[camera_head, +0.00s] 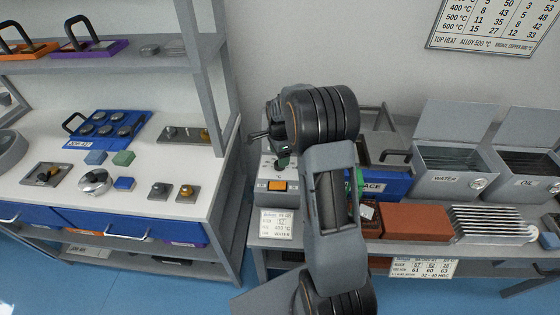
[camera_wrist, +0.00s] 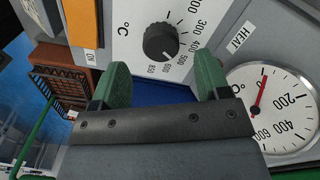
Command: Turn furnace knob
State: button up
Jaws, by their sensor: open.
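The black ridged knob (camera_wrist: 160,41) sits on a white dial face (camera_wrist: 125,28) marked in °C, with numbers up to 850, in the wrist view. My gripper (camera_wrist: 163,78) is open, with its green fingertips apart below the knob in the picture. The knob shows between and beyond the fingertips, and I see no contact. In the head view a grey control box (camera_head: 274,186) with an orange switch stands left of my arm. A blue unit (camera_head: 395,184) with a label ending in "ACE" is partly hidden behind my arm.
A round gauge (camera_wrist: 275,105) with a red needle is right of the fingers, near a "HEAT" label (camera_wrist: 240,38). WATER (camera_head: 447,178) and OIL (camera_head: 530,180) tanks stand at the right. A brown brick-like block (camera_head: 415,222) lies in front. A shelf post (camera_head: 196,70) rises at the left.

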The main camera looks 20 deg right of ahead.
notch_tip(320, 180, up, 10)
jog(key=shift+f+p, duration=0.2)
jog(key=shift+p, duration=0.15)
dwell(0.4)
